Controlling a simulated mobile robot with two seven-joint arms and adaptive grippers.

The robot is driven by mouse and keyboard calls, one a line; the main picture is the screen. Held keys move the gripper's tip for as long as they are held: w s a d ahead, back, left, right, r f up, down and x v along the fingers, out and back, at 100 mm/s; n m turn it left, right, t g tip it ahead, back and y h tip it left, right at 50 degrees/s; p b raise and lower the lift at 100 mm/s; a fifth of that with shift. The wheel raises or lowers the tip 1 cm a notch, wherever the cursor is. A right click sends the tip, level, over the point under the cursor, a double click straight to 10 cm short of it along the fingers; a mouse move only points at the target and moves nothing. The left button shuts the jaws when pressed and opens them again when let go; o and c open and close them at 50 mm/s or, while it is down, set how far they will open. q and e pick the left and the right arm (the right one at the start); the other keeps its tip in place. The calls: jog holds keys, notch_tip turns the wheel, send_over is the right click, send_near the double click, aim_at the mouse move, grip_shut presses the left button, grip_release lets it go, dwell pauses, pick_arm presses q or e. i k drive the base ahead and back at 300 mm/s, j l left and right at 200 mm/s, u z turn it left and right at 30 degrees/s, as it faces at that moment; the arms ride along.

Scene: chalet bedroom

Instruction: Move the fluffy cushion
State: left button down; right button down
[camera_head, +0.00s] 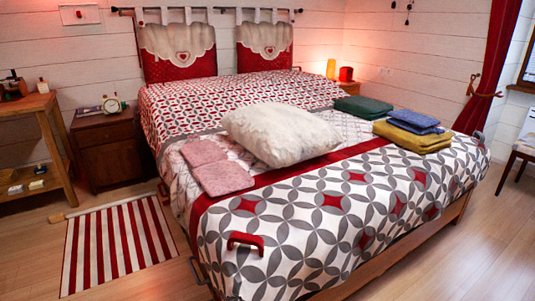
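The fluffy cushion (280,133) is large, off-white and plump. It lies on the bed (300,215), near the middle of the patterned bedspread. It rests partly over the red band that crosses the cover. Neither of my grippers shows in the head view, and nothing is seen holding the cushion.
Pink folded cloths (214,166) lie left of the cushion. A green folded cloth (363,107) and a blue and yellow stack (412,136) lie to its right. A red handle-like object (245,241) is near the bed's front edge. A striped rug (118,242) lies on the floor at left.

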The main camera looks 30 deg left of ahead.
aim_at(280, 135)
jog(key=i+l+u, duration=0.15)
jog(key=u, duration=0.3)
jog(key=i+l+u, duration=0.1)
jog(key=l+u, duration=0.5)
jog(key=u, duration=0.25)
jog(key=i, duration=0.05)
